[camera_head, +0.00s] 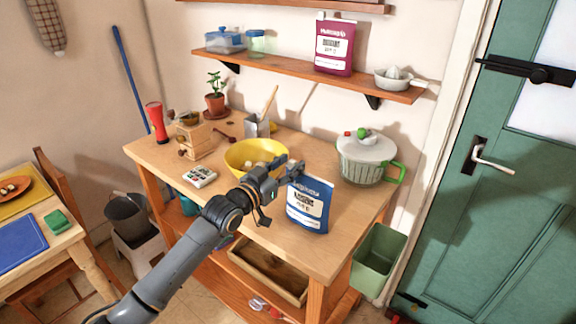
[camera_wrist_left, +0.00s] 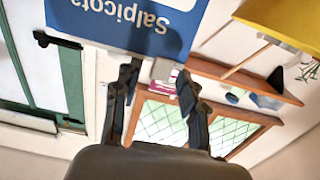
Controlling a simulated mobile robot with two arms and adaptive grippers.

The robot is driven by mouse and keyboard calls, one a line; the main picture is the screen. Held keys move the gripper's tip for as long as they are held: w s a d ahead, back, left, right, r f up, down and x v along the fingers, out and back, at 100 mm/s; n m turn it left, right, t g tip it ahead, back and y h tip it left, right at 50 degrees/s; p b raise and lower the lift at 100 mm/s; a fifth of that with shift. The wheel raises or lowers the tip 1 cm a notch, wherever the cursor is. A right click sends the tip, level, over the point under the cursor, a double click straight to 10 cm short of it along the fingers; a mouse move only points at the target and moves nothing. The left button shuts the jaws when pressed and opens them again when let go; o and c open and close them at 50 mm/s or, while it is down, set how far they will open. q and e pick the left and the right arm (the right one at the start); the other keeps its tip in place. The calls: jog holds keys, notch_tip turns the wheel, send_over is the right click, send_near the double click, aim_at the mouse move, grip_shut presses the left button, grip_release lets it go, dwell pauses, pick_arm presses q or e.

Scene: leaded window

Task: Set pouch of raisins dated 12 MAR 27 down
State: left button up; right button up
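A blue pouch (camera_head: 309,207) with a white label stands upright at the front right of the wooden table. In the left wrist view the blue pouch (camera_wrist_left: 125,22) shows upside down, with the word "Salpicota"; its date is too small to read. My left gripper (camera_head: 295,172) is at the pouch's upper left edge in the head view. A maroon pouch (camera_head: 334,48) stands on the upper shelf. My right gripper is not in view.
The wooden table (camera_head: 345,225) also holds a yellow bowl (camera_head: 238,160) behind my gripper and a lidded pot (camera_head: 366,160) to the right. A grinder (camera_head: 197,141) stands at the left. A green bin (camera_head: 378,262) is beside the table, near the green door (camera_head: 520,190).

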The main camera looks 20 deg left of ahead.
pick_arm(q)
jog(key=shift+r, duration=0.2)
jog(key=b+v, duration=0.2)
jog(key=v, duration=1)
